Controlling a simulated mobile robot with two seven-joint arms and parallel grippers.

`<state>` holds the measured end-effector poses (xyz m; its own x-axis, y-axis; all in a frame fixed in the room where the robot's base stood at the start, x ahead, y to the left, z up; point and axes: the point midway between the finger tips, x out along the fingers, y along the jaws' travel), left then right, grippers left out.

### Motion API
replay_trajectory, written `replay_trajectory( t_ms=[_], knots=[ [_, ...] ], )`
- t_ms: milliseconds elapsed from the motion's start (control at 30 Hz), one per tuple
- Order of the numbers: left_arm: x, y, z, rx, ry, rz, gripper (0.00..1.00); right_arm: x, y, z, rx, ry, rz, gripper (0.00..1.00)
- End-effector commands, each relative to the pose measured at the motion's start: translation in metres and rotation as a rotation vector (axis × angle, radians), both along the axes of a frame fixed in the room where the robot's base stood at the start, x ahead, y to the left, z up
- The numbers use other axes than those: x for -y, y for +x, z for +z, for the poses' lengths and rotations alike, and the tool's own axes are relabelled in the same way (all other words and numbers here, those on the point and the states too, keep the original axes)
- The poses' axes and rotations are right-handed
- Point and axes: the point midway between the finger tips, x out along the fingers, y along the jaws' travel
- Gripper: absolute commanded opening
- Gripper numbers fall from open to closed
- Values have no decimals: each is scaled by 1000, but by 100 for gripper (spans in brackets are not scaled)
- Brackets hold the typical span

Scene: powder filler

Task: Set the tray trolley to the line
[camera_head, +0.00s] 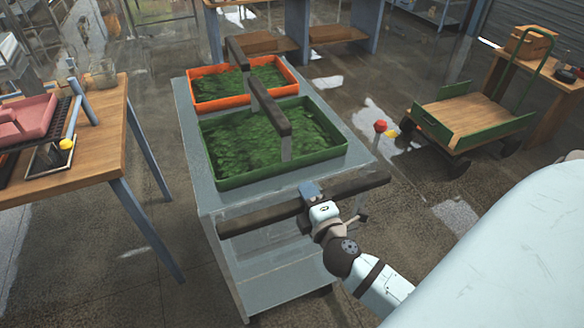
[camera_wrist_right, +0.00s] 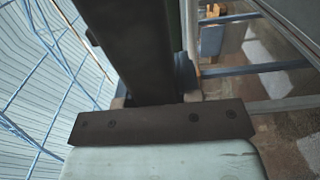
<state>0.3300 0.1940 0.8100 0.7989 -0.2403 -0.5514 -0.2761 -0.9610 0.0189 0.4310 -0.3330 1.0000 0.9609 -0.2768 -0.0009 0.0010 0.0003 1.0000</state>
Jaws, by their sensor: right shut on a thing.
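The grey tray trolley (camera_head: 232,227) stands in front of me. An orange tray (camera_head: 207,104) of green leafy matter sits at its far end, and a green tray (camera_head: 240,180) of the same sits nearer me. Each tray has a dark raised handle bar. The trolley's dark push bar (camera_head: 262,219) crosses its near end. My right gripper (camera_head: 311,192) is shut on this bar, right of its middle. In the right wrist view the dark bar (camera_wrist_right: 128,45) runs up from the gripper; the fingertips are largely hidden. My left gripper is not in view.
A wooden table (camera_head: 105,140) with a pink thing and a glass jar stands close on the left. A green flat cart (camera_head: 470,115) stands at the right. A bench (camera_head: 318,36) stands beyond the trolley. A red knob (camera_head: 380,126) rises by the trolley's right side. Floor is open between trolley and cart.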

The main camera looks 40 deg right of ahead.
Motion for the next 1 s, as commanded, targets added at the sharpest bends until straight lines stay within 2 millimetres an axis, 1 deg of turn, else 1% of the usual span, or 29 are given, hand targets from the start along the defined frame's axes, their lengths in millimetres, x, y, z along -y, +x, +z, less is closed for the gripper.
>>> replay_trajectory(
  t_ms=[33,200,300,500,700,800,1000],
  knots=[
    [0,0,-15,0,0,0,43,-4,-16,-10,-7,3,0,0],
    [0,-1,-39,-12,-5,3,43,-17,-60,-10,-8,3,0,0],
    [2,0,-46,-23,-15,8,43,-23,-84,-9,-8,2,-2,0],
    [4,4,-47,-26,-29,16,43,-35,-126,-6,-10,1,-1,0],
    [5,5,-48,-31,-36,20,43,-44,-153,-3,-9,-2,1,0],
    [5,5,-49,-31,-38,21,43,-46,-161,-2,-6,-1,0,0],
    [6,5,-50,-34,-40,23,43,-48,-168,-1,-3,-1,0,0]
  ],
)
